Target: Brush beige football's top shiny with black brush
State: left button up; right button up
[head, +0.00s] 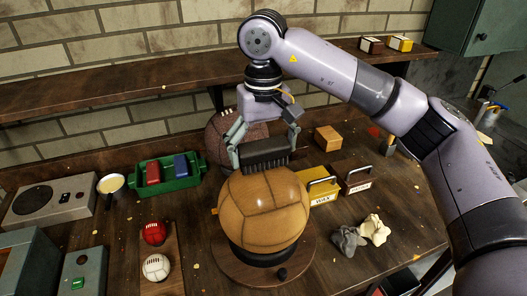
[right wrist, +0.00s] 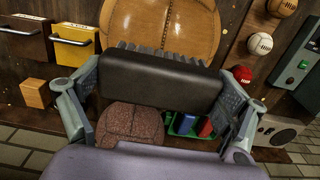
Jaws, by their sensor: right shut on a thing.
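The beige football (head: 263,208), a tan ball with dark seams, sits on a dark ring on a round wooden base (head: 225,268) in the head view. Its top shows a shine. My right gripper (head: 264,150) is shut on the black brush (head: 265,160) right at the ball's top edge. In the right wrist view the black brush (right wrist: 158,82) lies between both fingers, bristles toward the football (right wrist: 160,25). I cannot tell whether the bristles touch it. My left gripper is not in view.
A dark brown ball (head: 222,135) stands close behind. A green tray (head: 168,175) with red and blue brushes is left. A yellow wax box (head: 322,188) and a brown box (head: 357,178) are right. Grey and cream cloths (head: 375,230) lie front right.

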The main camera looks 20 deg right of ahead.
jog(key=shift+r+p, duration=1.4)
jog(key=shift+r, duration=1)
